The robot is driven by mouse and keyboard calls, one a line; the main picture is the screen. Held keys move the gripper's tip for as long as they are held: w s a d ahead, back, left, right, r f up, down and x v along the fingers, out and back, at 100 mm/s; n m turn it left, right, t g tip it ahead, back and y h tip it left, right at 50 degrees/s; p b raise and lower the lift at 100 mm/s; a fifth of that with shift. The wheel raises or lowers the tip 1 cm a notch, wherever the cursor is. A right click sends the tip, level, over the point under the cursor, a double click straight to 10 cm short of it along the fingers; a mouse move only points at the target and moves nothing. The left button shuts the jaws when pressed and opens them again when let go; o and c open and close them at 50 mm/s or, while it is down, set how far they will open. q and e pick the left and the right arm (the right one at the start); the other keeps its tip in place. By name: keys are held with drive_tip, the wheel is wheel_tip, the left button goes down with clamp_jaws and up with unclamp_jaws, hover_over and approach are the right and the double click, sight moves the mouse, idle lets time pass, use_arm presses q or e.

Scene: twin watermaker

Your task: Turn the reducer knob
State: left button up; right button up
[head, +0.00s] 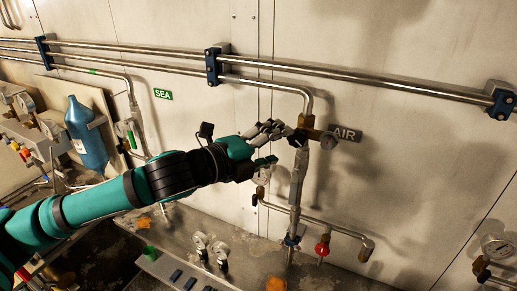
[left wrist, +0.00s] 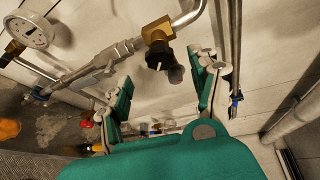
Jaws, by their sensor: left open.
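The reducer's brass body (head: 306,121) hangs below a bent pipe, left of the AIR sign. Its dark knob (head: 297,138) is partly hard to make out there. In the left wrist view the brass body (left wrist: 155,35) and black knob (left wrist: 160,58) show clearly near the top middle. My left gripper (head: 278,144) is open, close to the left of the reducer. In the left wrist view its two fingers (left wrist: 160,72) are spread to either side of the knob. No finger visibly touches the knob. My right gripper is in neither view.
Steel pipes (head: 375,77) run along the wall above. A grey fitting (head: 298,180) runs down from the reducer to a lower pipe with a red valve (head: 322,246). A gauge (left wrist: 30,30) sits at the left wrist view's upper left. A blue bottle (head: 86,135) stands left.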

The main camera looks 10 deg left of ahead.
use_arm(q)
drive_tip(key=v, duration=0.4)
drive_tip(key=shift+s+a+r, duration=0.1)
drive_tip(key=shift+s+a, duration=0.1)
drive_tip(key=shift+s, duration=0.1)
